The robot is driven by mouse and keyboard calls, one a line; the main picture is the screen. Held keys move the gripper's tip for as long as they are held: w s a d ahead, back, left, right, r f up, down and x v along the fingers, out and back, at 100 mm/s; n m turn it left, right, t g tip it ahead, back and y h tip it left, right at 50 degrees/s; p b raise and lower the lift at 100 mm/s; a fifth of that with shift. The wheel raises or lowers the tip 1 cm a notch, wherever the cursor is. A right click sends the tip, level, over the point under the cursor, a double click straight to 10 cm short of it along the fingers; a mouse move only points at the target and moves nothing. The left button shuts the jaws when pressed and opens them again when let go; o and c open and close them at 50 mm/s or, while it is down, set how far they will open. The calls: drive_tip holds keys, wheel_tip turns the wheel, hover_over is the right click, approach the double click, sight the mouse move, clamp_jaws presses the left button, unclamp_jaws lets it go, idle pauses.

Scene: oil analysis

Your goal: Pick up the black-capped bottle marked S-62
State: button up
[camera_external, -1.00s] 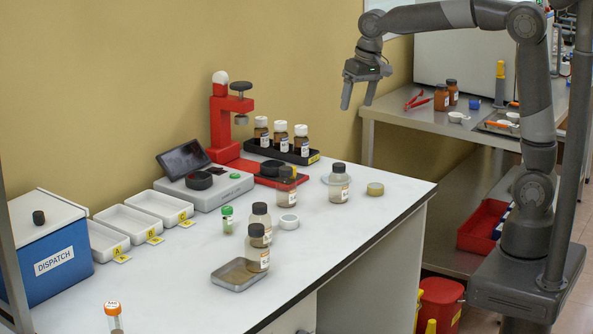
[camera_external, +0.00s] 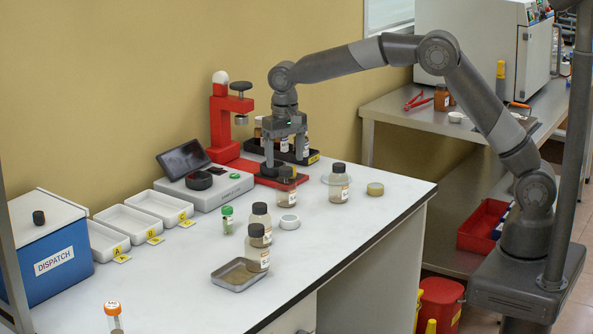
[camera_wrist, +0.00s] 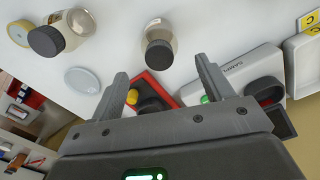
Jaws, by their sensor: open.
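Several black-capped bottles stand on the white bench; their label text is too small to read, so I cannot tell which is S-62. One (camera_external: 288,187) stands just in front of the red press, and another (camera_external: 340,185) is to its right. My gripper (camera_external: 284,158) is open and empty, pointing down above the press area. In the wrist view, one black-capped bottle (camera_wrist: 158,42) stands beyond my open fingers (camera_wrist: 162,73); another (camera_wrist: 58,35) is upper left.
The red press (camera_external: 222,125) and a black rack (camera_external: 312,157) of white-capped brown bottles are close by my gripper. A scale (camera_external: 207,192), white trays (camera_external: 163,205), a green-capped vial (camera_external: 227,220) and a tan disc (camera_external: 375,189) are on the bench. The front right bench is clear.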

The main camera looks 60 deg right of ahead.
sight(286, 181)
wheel_tip(286, 181, down, 3)
drive_tip(key=shift+r, duration=0.1)
drive_tip(key=f, duration=0.5)
drive_tip(key=shift+s+a, duration=0.2)
drive_tip(key=shift+s, duration=0.15)
drive_tip(key=c, duration=1)
drive_tip(key=shift+c, duration=0.6)
drive_tip(key=shift+r, duration=0.1)
